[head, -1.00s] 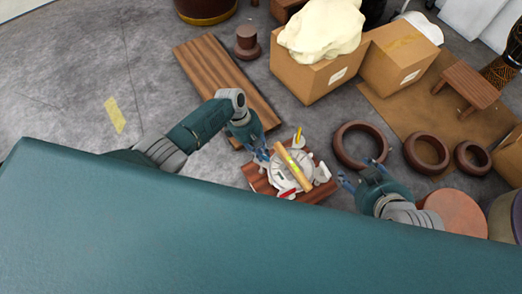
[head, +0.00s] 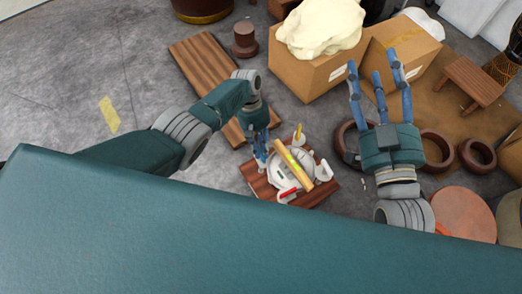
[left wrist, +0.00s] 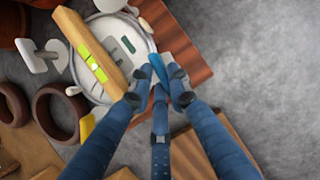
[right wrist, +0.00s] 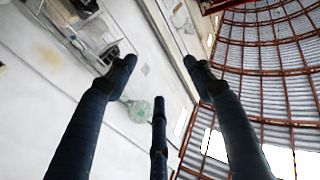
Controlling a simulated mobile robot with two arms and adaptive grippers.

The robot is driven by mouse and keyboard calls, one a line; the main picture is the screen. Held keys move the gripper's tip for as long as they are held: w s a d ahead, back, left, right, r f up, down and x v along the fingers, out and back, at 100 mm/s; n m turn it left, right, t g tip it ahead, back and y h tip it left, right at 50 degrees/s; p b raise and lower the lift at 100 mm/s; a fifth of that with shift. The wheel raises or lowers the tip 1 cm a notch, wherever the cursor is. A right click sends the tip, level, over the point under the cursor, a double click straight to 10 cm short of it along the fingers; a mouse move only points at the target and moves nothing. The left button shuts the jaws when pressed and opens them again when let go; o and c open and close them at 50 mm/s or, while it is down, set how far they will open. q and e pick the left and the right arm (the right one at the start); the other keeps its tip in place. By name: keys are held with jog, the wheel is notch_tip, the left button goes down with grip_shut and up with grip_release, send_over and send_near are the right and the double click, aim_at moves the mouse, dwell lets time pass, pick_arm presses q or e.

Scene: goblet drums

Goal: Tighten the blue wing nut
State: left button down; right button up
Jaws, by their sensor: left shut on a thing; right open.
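The blue wing nut (left wrist: 158,70) is at the edge of a round white drum head (left wrist: 112,28). In the left wrist view my left gripper (left wrist: 160,83) is shut on it, its fingers covering part of it. In the head view my left gripper (head: 261,152) is at the left side of the drum head (head: 281,177), where the blue nut is hard to tell from the blue fingers. A yellow wing nut (head: 298,133), a red one (head: 287,192) and a white one (head: 323,171) sit around the rim. My right gripper (head: 379,75) is raised, open and empty.
A wooden bar with a level vial (head: 295,168) lies across the drum head. A wooden board (head: 258,188) lies beneath. Brown rings (head: 437,150) lie to the right. Cardboard boxes (head: 305,75) stand behind.

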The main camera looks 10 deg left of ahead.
pick_arm(q)
jog(key=shift+m, duration=0.3)
pick_arm(e)
jog(key=shift+s+a+r+t, duration=0.15)
jog(key=shift+r+t, duration=0.45)
jog(key=shift+r, duration=0.6)
pick_arm(q)
jog(key=c, duration=1.6)
grip_release()
jog(key=shift+c, duration=0.2)
jog(key=v, duration=1.2)
jog(key=shift+d+f, duration=0.15)
